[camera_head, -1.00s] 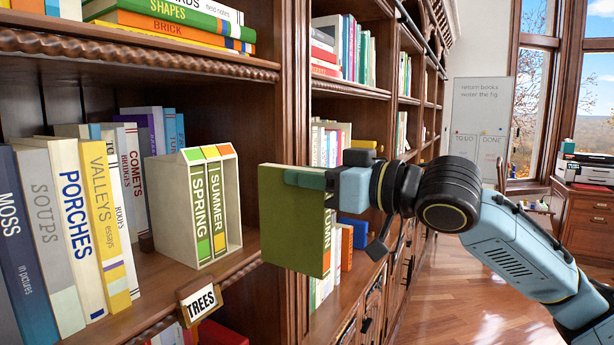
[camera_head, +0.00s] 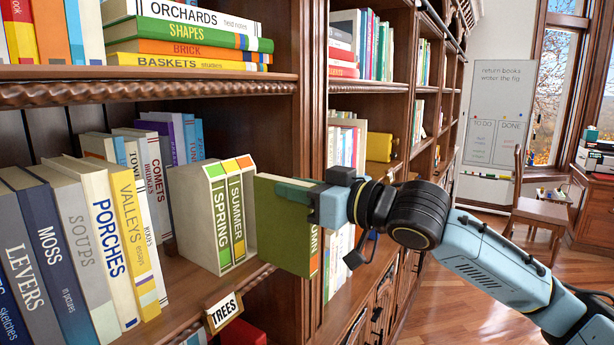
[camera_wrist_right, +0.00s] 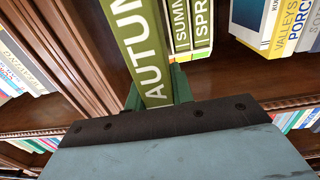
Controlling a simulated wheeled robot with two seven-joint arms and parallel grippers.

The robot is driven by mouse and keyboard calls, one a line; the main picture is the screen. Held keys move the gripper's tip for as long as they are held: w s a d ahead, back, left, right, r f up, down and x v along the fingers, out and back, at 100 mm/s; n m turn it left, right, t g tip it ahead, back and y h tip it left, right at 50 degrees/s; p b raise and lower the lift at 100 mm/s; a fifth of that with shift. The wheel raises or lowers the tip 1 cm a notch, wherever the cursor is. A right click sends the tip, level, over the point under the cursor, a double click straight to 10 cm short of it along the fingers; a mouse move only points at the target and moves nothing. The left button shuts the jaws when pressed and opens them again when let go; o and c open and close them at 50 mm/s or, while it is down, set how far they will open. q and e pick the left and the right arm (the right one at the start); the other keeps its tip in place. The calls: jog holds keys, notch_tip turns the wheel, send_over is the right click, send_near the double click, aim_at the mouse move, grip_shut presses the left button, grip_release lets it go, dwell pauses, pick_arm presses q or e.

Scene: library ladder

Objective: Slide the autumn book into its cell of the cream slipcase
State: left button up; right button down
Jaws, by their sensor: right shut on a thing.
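The autumn book (camera_head: 281,228) has a green cover and an orange label on its spine. My right gripper (camera_head: 298,192) is shut on it and holds it upright in front of the shelf. The book's left edge overlaps the slipcase's right edge in the head view. I cannot tell whether they touch. My left gripper is not in view.
Several books, such as PORCHES (camera_head: 112,240), stand left of the slipcase. A TREES label (camera_head: 223,312) is on the shelf's front edge. A dark wooden upright (camera_head: 312,110) rises behind the held book. Stacked books (camera_head: 190,45) lie on the shelf above.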

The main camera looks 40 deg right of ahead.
jog(key=shift+w+a, duration=0.15)
jog(key=shift+r+p, duration=0.1)
jog(key=shift+p, duration=0.6)
dwell(1.5)
jog(key=shift+w+a+p, duration=0.15)
jog(key=shift+w+p, duration=0.4)
jog(key=shift+w, duration=0.05)
jog(key=shift+s, duration=0.35)
jog(key=shift+p, duration=0.6)
dwell(1.8)
jog(key=shift+w+p, duration=0.5)
jog(key=shift+s, duration=0.3)
dwell(0.4)
jog(key=shift+n+p, duration=0.3)
dwell(0.8)
